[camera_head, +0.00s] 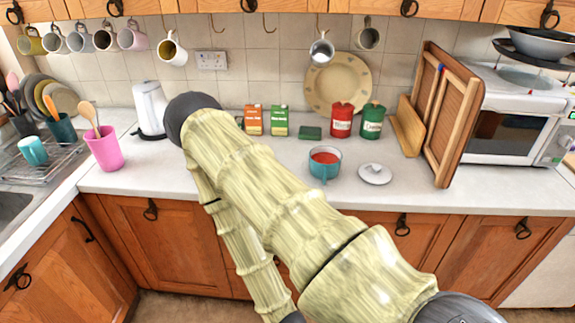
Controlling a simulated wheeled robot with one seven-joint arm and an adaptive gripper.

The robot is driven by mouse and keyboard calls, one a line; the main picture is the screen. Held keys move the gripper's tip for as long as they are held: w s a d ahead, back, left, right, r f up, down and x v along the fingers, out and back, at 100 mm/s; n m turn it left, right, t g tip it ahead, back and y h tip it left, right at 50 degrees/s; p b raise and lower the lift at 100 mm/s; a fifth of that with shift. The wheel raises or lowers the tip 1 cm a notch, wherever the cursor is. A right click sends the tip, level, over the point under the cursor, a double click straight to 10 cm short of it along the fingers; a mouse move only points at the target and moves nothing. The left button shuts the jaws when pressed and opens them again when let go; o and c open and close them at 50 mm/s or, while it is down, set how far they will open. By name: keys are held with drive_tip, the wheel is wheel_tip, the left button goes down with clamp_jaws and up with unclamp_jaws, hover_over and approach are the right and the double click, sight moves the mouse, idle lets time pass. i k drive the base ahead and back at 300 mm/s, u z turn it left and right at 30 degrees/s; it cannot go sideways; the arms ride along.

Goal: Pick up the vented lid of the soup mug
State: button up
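The vented lid (375,176) is a small round pale-grey disc with a knob on top. It lies flat on the counter near the front edge, just right of the soup mug and apart from it. The soup mug (324,173) is a teal-grey cup with its top open and red soup inside. Vents in the lid are too small to make out. My arm crosses the middle of the picture, left of the mug, and folds back down past the bottom edge. My gripper is not in view.
The white counter (440,202) is clear around the lid. Behind stand a red canister (342,120), a green canister (372,122) and small boxes. A wooden rack (455,122) and a microwave (510,118) stand to the right. Several mugs hang from hooks along the wall.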

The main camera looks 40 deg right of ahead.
sight(375, 174)
drive_tip(key=u, duration=0.55)
drive_tip(key=i, duration=0.8)
drive_tip(key=z, duration=2.45)
